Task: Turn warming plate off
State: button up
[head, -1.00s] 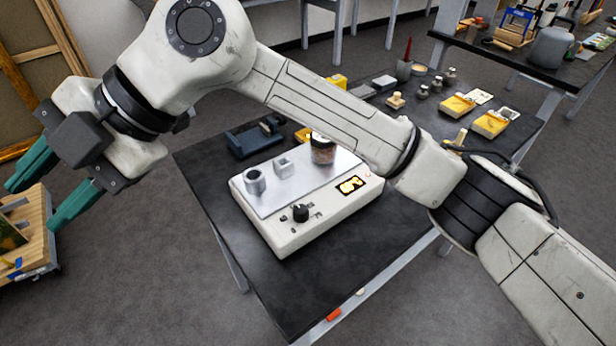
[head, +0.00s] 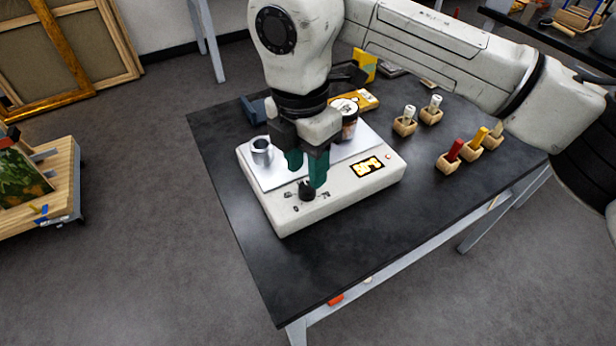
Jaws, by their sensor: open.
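The warming plate (head: 330,207) is a white box with a silver top, standing on the black table. Its front panel has a black knob (head: 306,190), a lit orange display (head: 367,167) and a small red light (head: 388,156). My gripper (head: 307,172) points down over the front panel, with its two green fingers apart and nothing seen between them. The fingertips are just above or beside the knob; I cannot tell whether they touch it. The arm and gripper hide part of the silver top.
A metal cup (head: 262,151) and a jar (head: 346,118) stand on the silver top, close to my gripper. Small wooden blocks holding coloured pieces (head: 453,151) stand on the table (head: 400,225) to the right. The table's front part is clear. A wooden cart (head: 65,180) is at left.

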aim_at(307, 186)
jog(key=shift+s+f, duration=0.15)
jog(key=shift+f, duration=1.8)
jog(key=shift+c, duration=0.2)
grip_shut()
